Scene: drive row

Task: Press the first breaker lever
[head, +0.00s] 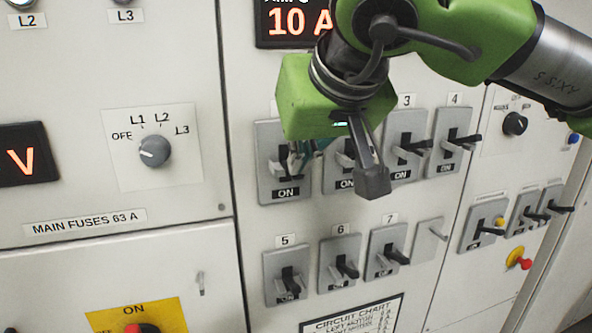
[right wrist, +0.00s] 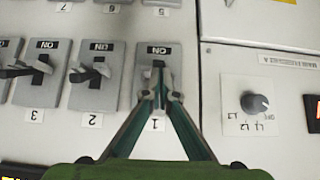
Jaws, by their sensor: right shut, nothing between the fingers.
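The first breaker is a grey plate (head: 267,135) at the left end of the upper breaker row, with an ON label at its bottom. Its dark lever (head: 275,168) is partly hidden by my right gripper. My right gripper (head: 297,160) is shut and empty, with its teal fingers in front of this plate. The right wrist view shows the panel upside down; there the fingertips (right wrist: 162,96) meet over the lever slot of the plate (right wrist: 172,55) marked 1. I cannot tell whether they touch the lever. My left gripper is not in view.
Breaker 2 (right wrist: 96,75) is close beside the first, its lever sticking out. Breakers 3 (head: 407,145) and 4 (head: 455,142) continue the row. Breakers 5 (head: 287,275), 6 and 7 are below. A rotary selector (head: 155,151) is to the left, with flat panel between.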

